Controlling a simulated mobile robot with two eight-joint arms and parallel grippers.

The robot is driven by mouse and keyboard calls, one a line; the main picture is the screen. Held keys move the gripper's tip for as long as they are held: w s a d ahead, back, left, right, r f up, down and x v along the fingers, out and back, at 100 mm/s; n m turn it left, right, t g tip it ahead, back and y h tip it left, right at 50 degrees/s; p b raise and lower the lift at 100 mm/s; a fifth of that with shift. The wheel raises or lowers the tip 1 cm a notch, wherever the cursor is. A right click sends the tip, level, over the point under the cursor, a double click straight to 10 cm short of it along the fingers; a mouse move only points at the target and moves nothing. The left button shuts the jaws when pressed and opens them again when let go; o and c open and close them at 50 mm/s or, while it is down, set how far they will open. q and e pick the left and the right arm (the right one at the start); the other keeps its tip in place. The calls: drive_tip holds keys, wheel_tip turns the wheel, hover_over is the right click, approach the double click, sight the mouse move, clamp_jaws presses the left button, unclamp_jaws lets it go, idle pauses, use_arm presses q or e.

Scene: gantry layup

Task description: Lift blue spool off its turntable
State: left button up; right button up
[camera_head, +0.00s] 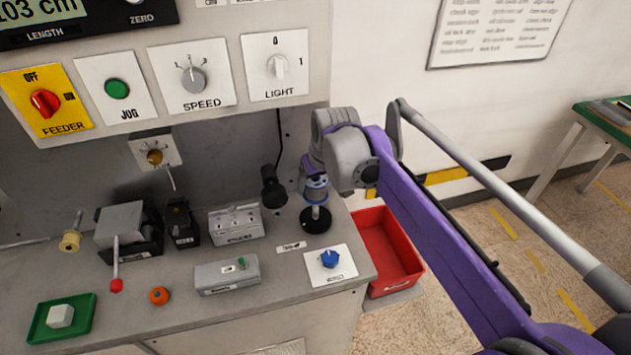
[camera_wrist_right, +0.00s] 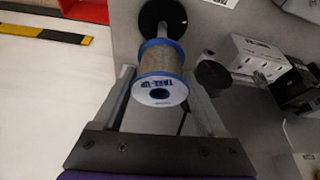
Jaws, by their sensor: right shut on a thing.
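The blue spool (camera_head: 316,186) has blue flanges, a grey wound middle and a "TAKE-UP" label that shows in the wrist view (camera_wrist_right: 160,91). My right gripper (camera_head: 316,175) is shut on it, with one finger on each side in the wrist view (camera_wrist_right: 160,72). The turntable (camera_head: 315,222) is a black disc with a pale upright spindle on the bench; it also shows in the wrist view (camera_wrist_right: 152,17). The spool is held clear above the disc, in line with the spindle. I cannot tell whether the spindle's tip is still inside the spool. My left gripper is not in view.
A dark round-headed device (camera_head: 273,187) stands close left of the spool. A white panel with a blue knob (camera_head: 330,260) lies in front of the turntable. A red bin (camera_head: 385,250) is right of the bench. The control panel (camera_head: 237,70) hangs above.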

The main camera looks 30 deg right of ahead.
drive_tip(key=shift+r+p, duration=1.45)
drive_tip(key=shift+r, duration=0.35)
drive_tip(key=shift+s+f, duration=0.1)
drive_tip(key=shift+s, duration=0.05)
